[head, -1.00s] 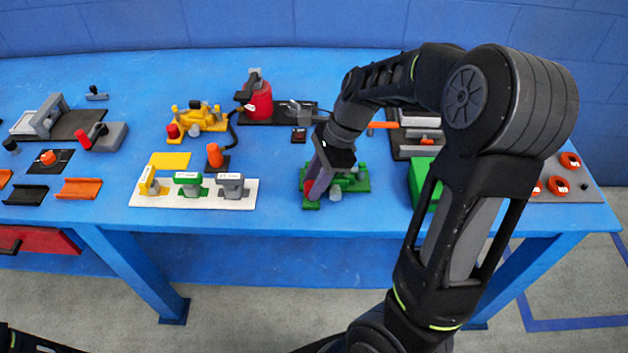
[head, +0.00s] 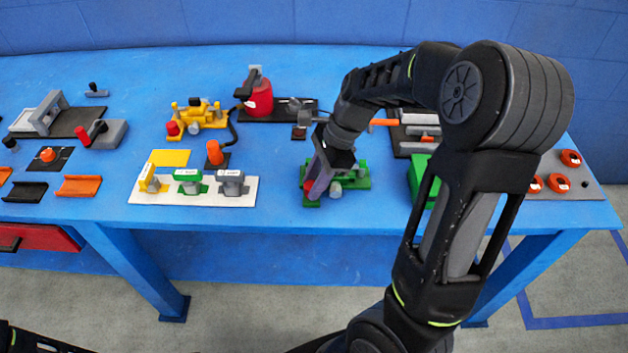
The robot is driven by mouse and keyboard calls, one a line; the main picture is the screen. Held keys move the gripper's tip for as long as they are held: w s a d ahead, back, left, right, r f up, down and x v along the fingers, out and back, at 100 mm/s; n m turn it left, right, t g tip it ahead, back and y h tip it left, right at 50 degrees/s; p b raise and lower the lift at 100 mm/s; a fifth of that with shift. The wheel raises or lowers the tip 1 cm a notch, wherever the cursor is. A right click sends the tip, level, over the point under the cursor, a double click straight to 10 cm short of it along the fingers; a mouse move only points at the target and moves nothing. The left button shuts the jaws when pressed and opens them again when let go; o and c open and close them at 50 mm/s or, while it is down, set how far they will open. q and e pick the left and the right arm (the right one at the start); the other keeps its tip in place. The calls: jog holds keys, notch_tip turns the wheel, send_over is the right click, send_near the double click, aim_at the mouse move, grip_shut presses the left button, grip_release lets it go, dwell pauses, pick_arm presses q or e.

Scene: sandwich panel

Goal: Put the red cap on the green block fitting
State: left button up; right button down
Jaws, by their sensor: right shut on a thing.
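The green block fitting (head: 356,183) sits near the front edge of the blue table, right of centre, with a grey round part (head: 335,189) on its front. My right gripper (head: 315,186) points down at the left end of this fitting, with its jaws shut on the red cap (head: 309,187). Only a small part of the cap shows beside the finger. The cap is at the fitting's left end; whether it is fully seated is hidden by the gripper. My left gripper is not in view.
A yellow block fitting (head: 205,115) with a red end piece (head: 172,128) stands further back left. A green box (head: 420,180) is close on the right. Bare table lies between panel and green fitting.

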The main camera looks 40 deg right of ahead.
jog(key=shift+p, duration=0.3)
jog(key=shift+f, duration=0.35)
dwell(0.7)
jog(key=c, duration=1)
grip_release()
jog(key=shift+o, duration=0.4)
jog(key=shift+o, duration=1.2)
jog(key=shift+r, duration=0.1)
